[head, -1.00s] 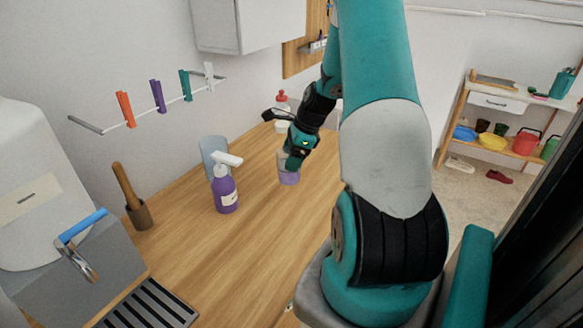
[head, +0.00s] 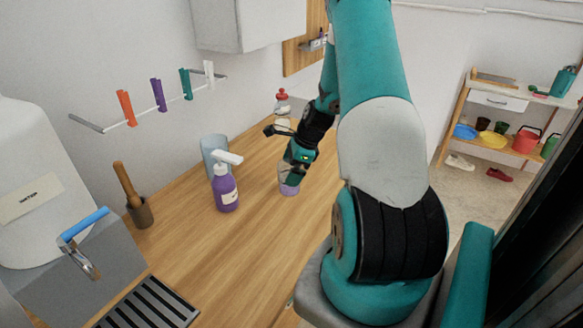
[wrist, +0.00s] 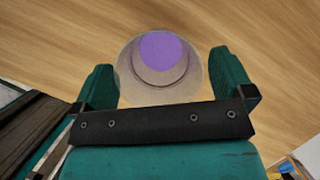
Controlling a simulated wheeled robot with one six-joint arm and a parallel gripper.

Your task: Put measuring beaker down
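The measuring beaker (head: 289,187) is a small clear cup with purple contents. It is upright at the wooden counter, low under my gripper (head: 291,176); I cannot tell whether its base touches the wood. In the wrist view I look down into the round beaker (wrist: 185,88), with a purple disc inside. It sits between the two teal fingers of my gripper (wrist: 163,75), close against the left one and with at most a sliver of gap at the right one. In the head view the gripper hides its upper part.
The wooden counter (head: 225,262) is clear in front of the beaker. A purple pump bottle (head: 225,191) and a blue-grey container (head: 210,150) stand to its left. A bottle with a red cap (head: 282,103) stands behind.

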